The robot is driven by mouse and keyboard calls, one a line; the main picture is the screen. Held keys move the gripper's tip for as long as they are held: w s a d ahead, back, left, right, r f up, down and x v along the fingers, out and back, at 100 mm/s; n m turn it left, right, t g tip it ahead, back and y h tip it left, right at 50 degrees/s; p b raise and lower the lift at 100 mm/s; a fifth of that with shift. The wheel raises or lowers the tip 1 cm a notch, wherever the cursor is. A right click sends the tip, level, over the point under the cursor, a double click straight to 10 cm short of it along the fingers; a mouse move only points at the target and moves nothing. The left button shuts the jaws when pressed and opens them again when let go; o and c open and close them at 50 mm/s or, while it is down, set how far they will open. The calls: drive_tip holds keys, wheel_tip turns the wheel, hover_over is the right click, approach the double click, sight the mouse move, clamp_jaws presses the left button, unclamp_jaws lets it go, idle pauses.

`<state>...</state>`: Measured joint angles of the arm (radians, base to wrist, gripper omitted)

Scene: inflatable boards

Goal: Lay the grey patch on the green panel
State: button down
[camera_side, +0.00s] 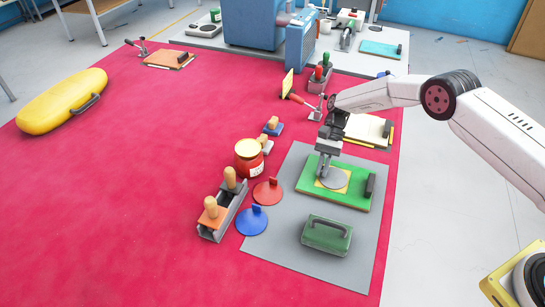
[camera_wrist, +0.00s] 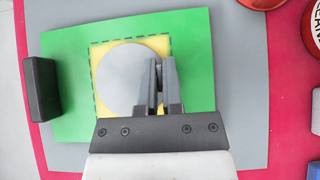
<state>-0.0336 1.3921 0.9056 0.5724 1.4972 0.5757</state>
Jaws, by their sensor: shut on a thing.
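The grey patch (camera_side: 336,179) is a round disc over the yellow square (camera_side: 319,184) on the green panel (camera_side: 307,176). In the wrist view the patch (camera_wrist: 122,80) covers much of the dashed yellow square (camera_wrist: 161,43), which shows at its corners and right side. My gripper (camera_side: 325,168) points down over the panel and is shut on the patch near its edge; the fingers (camera_wrist: 160,72) hide the held part. The patch is at or just above the panel; I cannot tell if it touches.
A dark block (camera_side: 370,186) stands at the panel's end. A green handled block (camera_side: 326,236) shares the grey mat (camera_side: 288,250). Red (camera_side: 268,191) and blue (camera_side: 252,220) discs, a red can (camera_side: 248,157) and a tool caddy (camera_side: 222,212) stand left.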

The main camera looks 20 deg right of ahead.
idle(0.3)
drive_tip(key=shift+c, duration=1.1)
unclamp_jaws()
drive_tip(key=shift+r, duration=0.15)
drive_tip(key=shift+r, duration=2.85)
